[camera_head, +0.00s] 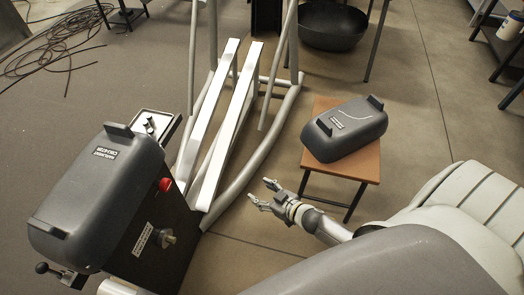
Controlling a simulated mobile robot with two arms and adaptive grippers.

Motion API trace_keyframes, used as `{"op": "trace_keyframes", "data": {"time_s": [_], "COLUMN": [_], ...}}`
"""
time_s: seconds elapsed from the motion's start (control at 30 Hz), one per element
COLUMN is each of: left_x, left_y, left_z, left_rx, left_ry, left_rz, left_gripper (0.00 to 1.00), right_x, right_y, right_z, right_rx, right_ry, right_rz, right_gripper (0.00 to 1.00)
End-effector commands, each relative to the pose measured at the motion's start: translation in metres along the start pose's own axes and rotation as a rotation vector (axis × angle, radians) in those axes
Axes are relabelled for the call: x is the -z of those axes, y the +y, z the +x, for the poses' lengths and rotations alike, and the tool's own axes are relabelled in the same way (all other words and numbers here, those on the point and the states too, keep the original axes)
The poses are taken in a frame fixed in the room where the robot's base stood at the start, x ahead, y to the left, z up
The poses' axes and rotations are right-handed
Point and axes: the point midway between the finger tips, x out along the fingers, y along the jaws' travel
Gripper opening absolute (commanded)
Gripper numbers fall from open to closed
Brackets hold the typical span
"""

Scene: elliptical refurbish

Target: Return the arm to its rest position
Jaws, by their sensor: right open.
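My right gripper (260,190) is in the lower middle of the head view, with its fingers pointing left. Its two fingers are spread apart and nothing is between them. It is beside the frame of the elliptical machine (278,125), with a gap between them, and left of and below the wooden-topped stool (366,166). A dark grey rounded cover (345,130) lies on the stool, clear of the gripper. My left gripper is not in view.
A similar grey housing (90,195) tops the machine's front, with a red knob (165,185) beside it. White rails (226,130) run back from it. A black bowl (332,25) is at the back. Cables (65,35) lie at the far left. Open floor surrounds the gripper.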

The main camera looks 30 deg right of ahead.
Motion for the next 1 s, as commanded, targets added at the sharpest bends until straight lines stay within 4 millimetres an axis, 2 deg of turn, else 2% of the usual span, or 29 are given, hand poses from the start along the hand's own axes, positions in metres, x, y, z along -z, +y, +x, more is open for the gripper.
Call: {"op": "trace_keyframes", "data": {"time_s": [0.27,0.37,0.47,0.57,0.7,0.8,0.9,1.0], "left_x": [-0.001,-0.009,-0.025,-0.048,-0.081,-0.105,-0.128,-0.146], "left_y": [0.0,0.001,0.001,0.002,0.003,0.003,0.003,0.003], "left_z": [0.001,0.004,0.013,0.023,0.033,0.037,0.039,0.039], "left_rx": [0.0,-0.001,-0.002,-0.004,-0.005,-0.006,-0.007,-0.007], "left_ry": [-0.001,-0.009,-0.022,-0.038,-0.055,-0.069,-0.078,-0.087], "left_rz": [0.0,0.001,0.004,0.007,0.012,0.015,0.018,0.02], "left_gripper": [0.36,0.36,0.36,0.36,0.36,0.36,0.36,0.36], "right_x": [-0.002,-0.02,-0.06,-0.113,-0.184,-0.226,-0.26,-0.284], "right_y": [0.0,-0.002,-0.007,-0.019,-0.046,-0.07,-0.096,-0.119], "right_z": [-0.001,-0.006,-0.02,-0.044,-0.091,-0.13,-0.17,-0.205], "right_rx": [-0.002,-0.018,-0.051,-0.08,-0.093,-0.082,-0.059,-0.032], "right_ry": [-0.006,-0.055,-0.164,-0.316,-0.536,-0.688,-0.824,-0.934], "right_rz": [0.002,0.011,0.029,0.047,0.067,0.079,0.09,0.099], "right_gripper": [0.58,0.58,0.58,0.58,0.58,0.58,0.58,0.58]}}
